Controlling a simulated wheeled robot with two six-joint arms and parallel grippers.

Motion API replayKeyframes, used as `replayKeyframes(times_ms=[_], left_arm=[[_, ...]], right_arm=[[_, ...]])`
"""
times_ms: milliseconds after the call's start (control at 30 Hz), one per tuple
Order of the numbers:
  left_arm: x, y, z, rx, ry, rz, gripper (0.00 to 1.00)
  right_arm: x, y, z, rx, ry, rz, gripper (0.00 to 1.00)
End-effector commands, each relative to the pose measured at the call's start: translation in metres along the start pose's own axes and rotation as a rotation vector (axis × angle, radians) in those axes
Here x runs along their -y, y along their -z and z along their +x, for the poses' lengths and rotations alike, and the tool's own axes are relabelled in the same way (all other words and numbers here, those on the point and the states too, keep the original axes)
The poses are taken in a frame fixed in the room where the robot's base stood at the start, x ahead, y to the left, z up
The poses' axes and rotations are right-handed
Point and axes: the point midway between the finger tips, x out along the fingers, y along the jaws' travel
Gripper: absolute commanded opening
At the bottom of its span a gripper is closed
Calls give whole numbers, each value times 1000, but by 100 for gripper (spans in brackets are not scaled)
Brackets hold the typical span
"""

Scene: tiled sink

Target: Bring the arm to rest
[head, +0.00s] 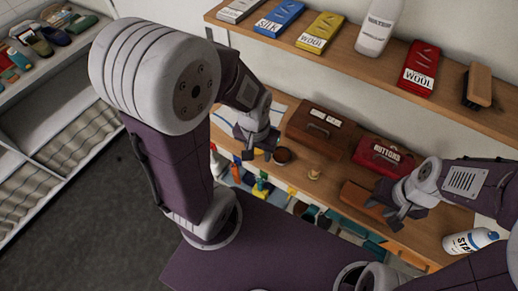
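My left gripper (256,146) hangs over the left part of the wooden counter, beside a small dark round pot (282,156). Its fingers look spread, with nothing seen between them. My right gripper (388,205) is over the right part of the counter, close to a brown block or box (361,197). Its fingers also look apart, and I see no object held. Whether it touches the brown block cannot be told. My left arm's large links cover much of the picture's left middle.
The counter holds a brown case (318,130), a red BUTTONS box (383,157), a small wooden piece (314,174) and a white bottle (470,241). Above, a shelf (340,46) carries packets, a bottle and a brush. Grey floor (100,225) is clear.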

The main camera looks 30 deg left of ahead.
Motion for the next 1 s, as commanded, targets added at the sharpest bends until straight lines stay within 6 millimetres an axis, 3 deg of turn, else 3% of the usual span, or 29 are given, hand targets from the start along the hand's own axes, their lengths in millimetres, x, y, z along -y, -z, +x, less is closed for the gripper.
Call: replayKeyframes(times_ms=[267,533,1000], left_arm=[[0,-2,1,-1,-1,26,40],[1,-8,63,-1,0,24,40],[1,-7,54,-1,0,23,40]], right_arm=[[0,0,1,0,0,0,36],[-1,-7,63,1,0,0,36],[-1,-5,54,0,0,0,36]])
